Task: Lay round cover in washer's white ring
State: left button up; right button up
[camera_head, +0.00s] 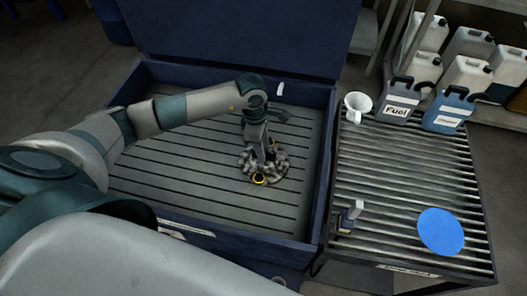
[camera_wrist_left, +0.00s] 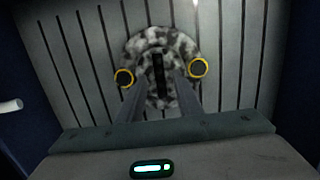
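The round cover (camera_head: 275,172), mottled grey and black with yellow-rimmed holes, lies on the slatted floor of the blue washer (camera_head: 323,165). In the left wrist view the cover (camera_wrist_left: 160,42) shows two yellow rings and a dark upright bar across its middle. My left gripper (camera_head: 265,155) reaches down over the cover. In the left wrist view its two fingers (camera_wrist_left: 159,80) stand apart on either side of the dark bar, with gaps showing. No white ring can be made out in either view. My right gripper is not in view.
A slatted rack (camera_head: 400,190) stands right of the washer. It holds a white funnel (camera_head: 357,104), a blue disc (camera_head: 440,231) and a small grey-and-white item (camera_head: 351,214). Jugs (camera_head: 400,96) stand at its back. A small white piece (camera_head: 280,89) shows at the washer's back wall.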

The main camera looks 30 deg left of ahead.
pick_arm(q)
notch_tip(320, 180, up, 10)
jog(key=a+b, duration=0.1)
jog(key=b, duration=0.3)
jog(key=shift+s, duration=0.2)
jog(key=shift+s+a, duration=0.1)
